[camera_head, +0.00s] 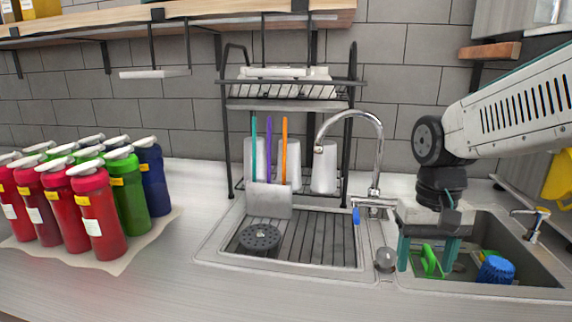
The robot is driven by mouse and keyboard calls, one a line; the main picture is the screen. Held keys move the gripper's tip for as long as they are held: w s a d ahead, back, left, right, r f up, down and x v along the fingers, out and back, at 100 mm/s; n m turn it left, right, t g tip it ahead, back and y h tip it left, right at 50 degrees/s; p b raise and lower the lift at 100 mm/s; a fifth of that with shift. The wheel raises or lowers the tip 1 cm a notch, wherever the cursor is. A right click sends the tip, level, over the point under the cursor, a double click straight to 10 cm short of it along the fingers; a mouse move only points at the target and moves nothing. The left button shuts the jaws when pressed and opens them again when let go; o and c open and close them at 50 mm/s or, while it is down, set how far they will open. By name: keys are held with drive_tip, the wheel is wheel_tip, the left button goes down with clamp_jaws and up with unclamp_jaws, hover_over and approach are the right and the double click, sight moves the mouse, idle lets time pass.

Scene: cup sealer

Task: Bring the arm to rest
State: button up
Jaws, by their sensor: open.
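My gripper (428,262) hangs from my arm at the right, pointing down over the right sink basin (535,268). Its two teal fingers stand apart with nothing held between them. Behind the fingers a green item (432,262) shows low in the basin. A blue scrubber (496,270) lies in the basin to the right of the gripper. Whether the fingertips touch anything in the basin is hard to tell.
A chrome faucet (376,150) stands left of my gripper. A black dish rack (232,150) stands behind the drainboard (330,240). Several red, green and blue bottles (98,215) crowd the left counter. A wooden shelf (120,14) runs above.

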drive_tip(key=s+d+r+n+t, duration=0.1)
drive_tip(key=s+t, duration=0.1)
drive_tip(key=s, duration=1.3)
drive_tip(key=shift+d+r, duration=0.2)
drive_tip(key=shift+d, duration=0.2)
